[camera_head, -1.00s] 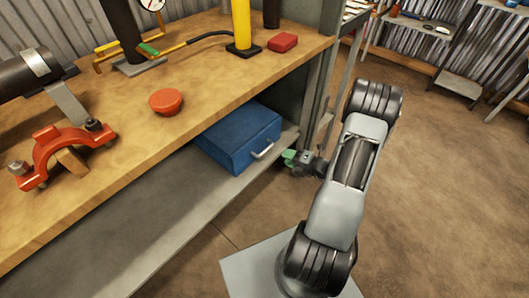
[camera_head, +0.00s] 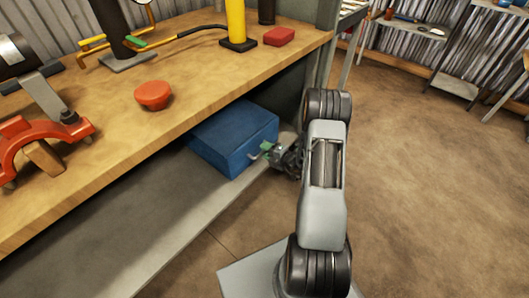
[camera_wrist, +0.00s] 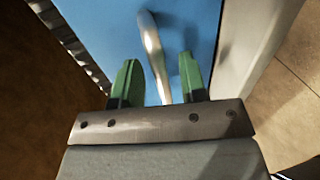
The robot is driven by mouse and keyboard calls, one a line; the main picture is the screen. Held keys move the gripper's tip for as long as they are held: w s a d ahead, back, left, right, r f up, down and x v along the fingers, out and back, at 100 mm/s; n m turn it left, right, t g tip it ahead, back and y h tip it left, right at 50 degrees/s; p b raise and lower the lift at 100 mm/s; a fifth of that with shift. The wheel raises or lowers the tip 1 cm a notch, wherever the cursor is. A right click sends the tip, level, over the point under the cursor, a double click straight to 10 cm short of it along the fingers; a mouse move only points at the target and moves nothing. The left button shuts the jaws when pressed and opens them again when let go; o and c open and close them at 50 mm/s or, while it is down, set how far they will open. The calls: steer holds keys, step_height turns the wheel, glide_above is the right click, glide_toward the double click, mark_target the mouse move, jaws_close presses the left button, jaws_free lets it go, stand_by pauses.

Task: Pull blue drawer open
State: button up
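The blue drawer (camera_head: 232,137) sits on the grey shelf under the wooden bench top in the head view. Its front fills the upper middle of the wrist view (camera_wrist: 195,30). Its silver bar handle (camera_wrist: 152,50) runs down between the two green fingers of my gripper (camera_wrist: 158,82). The fingers are apart, with visible gaps on both sides of the handle. In the head view my gripper (camera_head: 265,150) is at the drawer front and hides most of the handle. The drawer looks closed.
The bench top (camera_head: 190,100) overhangs the drawer. The lower shelf (camera_head: 130,220) is bare on the left. On the bench are a red knob (camera_head: 153,95), a red block (camera_head: 279,36) and a yellow cylinder (camera_head: 237,20). The floor (camera_head: 430,170) to the right is open.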

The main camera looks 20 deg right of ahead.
steer(key=shift+w+a+f, duration=0.1)
steer(key=shift+w+a, duration=0.15)
steer(key=shift+w, duration=0.25)
jaws_close()
stand_by(0.3)
